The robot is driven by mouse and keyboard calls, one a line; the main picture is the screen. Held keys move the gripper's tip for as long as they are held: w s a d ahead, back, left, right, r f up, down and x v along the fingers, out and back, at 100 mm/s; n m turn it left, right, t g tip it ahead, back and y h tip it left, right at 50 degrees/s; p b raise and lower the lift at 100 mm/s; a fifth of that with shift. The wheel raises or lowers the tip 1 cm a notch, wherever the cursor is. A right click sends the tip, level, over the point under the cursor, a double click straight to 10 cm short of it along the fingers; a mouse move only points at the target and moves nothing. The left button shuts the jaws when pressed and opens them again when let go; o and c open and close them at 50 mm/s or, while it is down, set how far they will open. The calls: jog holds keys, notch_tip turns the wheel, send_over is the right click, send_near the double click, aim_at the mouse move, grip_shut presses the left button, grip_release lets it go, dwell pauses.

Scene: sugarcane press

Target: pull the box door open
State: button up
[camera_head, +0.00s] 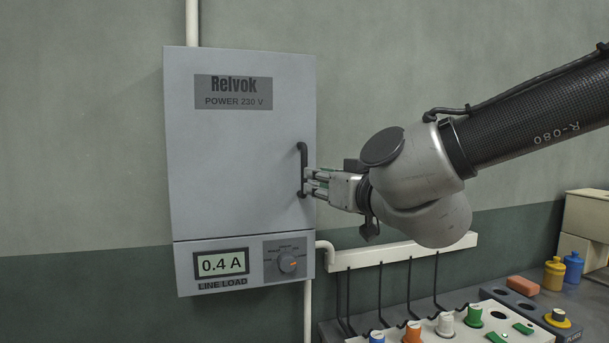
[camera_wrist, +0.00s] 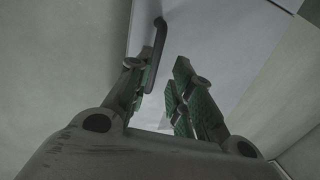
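A grey wall box (camera_head: 240,150) marked "Relvok POWER 230 V" hangs on the wall. Its door looks shut in the head view. A dark bar handle (camera_head: 302,150) stands upright near the door's right edge. My gripper (camera_head: 310,182) reaches in from the right, its fingertips at the handle's lower half. In the wrist view my gripper (camera_wrist: 163,85) has its green-padded fingers apart. The handle (camera_wrist: 158,40) runs down beside the inner side of the left finger; the right finger is clear of it. I cannot tell whether the left finger touches it.
Below the door are a "0.4 A" display (camera_head: 221,263) and a knob (camera_head: 287,263). A white rail (camera_head: 400,253) with hanging cables is at lower right. Under it a bench carries a white panel (camera_head: 455,334) with coloured plugs. The wall left of the box is clear.

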jog(key=x, duration=0.7)
jog(key=shift+w+d+r, duration=0.1)
jog(key=shift+w+r, duration=0.2)
jog(key=shift+w, duration=0.2)
grip_shut()
